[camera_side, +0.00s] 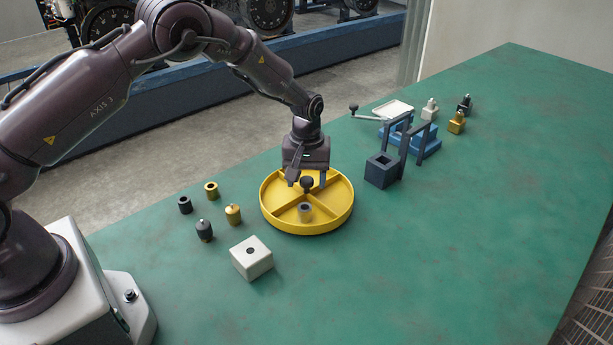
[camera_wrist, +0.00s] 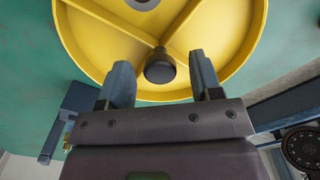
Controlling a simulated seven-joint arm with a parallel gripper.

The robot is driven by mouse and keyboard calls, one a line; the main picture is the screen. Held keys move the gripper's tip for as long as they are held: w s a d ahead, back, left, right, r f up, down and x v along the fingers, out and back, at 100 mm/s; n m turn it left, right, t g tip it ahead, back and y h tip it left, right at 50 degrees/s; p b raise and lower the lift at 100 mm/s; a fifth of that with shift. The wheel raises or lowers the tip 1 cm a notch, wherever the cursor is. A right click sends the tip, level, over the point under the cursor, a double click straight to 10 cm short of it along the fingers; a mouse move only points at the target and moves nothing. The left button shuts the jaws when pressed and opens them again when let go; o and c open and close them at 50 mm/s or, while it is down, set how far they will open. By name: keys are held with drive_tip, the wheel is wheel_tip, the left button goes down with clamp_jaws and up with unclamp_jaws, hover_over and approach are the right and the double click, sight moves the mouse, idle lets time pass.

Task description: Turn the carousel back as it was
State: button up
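The carousel (camera_side: 276,212) is a round yellow tray with crossing dividers. It lies on the green table; it also shows in the wrist view (camera_wrist: 228,30). A black knob (camera_side: 307,184) stands at its middle, and it shows in the wrist view (camera_wrist: 159,67) too. A grey ring-shaped part (camera_side: 305,211) sits in the front compartment; its edge shows at the top of the wrist view (camera_wrist: 142,4). My gripper (camera_side: 306,182) is over the carousel at the knob. In the wrist view its fingers (camera_wrist: 160,78) are spread, one on each side of the knob, with gaps between.
Several small black and gold parts (camera_side: 211,212) and a white block with a hole (camera_side: 251,258) lie left of the carousel. A dark blue block with a square opening (camera_side: 382,171) and a blue fixture (camera_side: 412,139) stand to the right. The table's front right (camera_side: 460,260) is clear.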

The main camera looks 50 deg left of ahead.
sight(307, 179)
wheel_tip(307, 179, up, 13)
idle(0.6)
drive_tip(key=s+r+m+t, duration=0.2)
drive_tip(key=s+r, duration=0.3)
drive_tip(key=s, duration=0.5)
drive_tip(key=s+r+m+t, duration=0.1)
drive_tip(key=s+r+m, duration=0.3)
drive_tip(key=s, duration=0.6)
drive_tip(key=s+d+r+m+t, duration=0.1)
drive_tip(key=s+r+m+t, duration=0.1)
drive_tip(key=s+r, duration=0.5)
drive_tip(key=s+m, duration=0.1)
drive_tip(key=s, duration=0.2)
drive_tip(key=shift+s+r+t, duration=0.15)
drive_tip(key=shift+t, duration=0.15)
